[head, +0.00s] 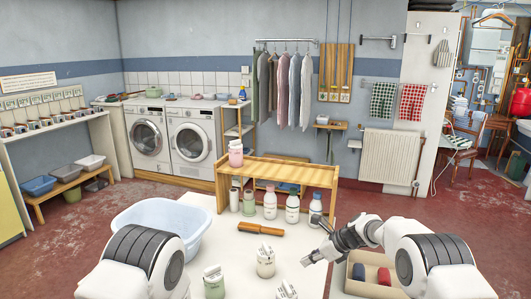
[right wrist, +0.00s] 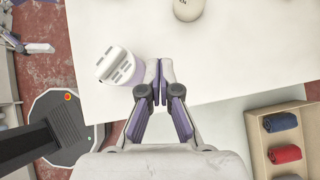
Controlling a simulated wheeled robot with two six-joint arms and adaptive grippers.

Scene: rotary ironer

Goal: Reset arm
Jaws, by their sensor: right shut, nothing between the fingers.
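My right gripper (head: 312,256) reaches in from the right over the white table (head: 196,275). In the right wrist view its two fingers (right wrist: 159,82) are together, shut and empty. A lilac bottle with a white ribbed cap (right wrist: 117,66) stands just left of the fingers in that view, apart from them as far as I can tell. A round whitish object (right wrist: 188,8) is partly cut off at the top. In the head view the upper part of my left arm shows at lower left, but its gripper is not in view.
A pale blue basin (head: 163,217) sits on the table. A wooden-handled roller-like tool (head: 261,229) lies near the wooden shelf (head: 275,172), with several bottles around it. White bottles (head: 265,262) and a green one (head: 214,284) stand in front. A wooden box (head: 352,284) holds rolled cloths at right.

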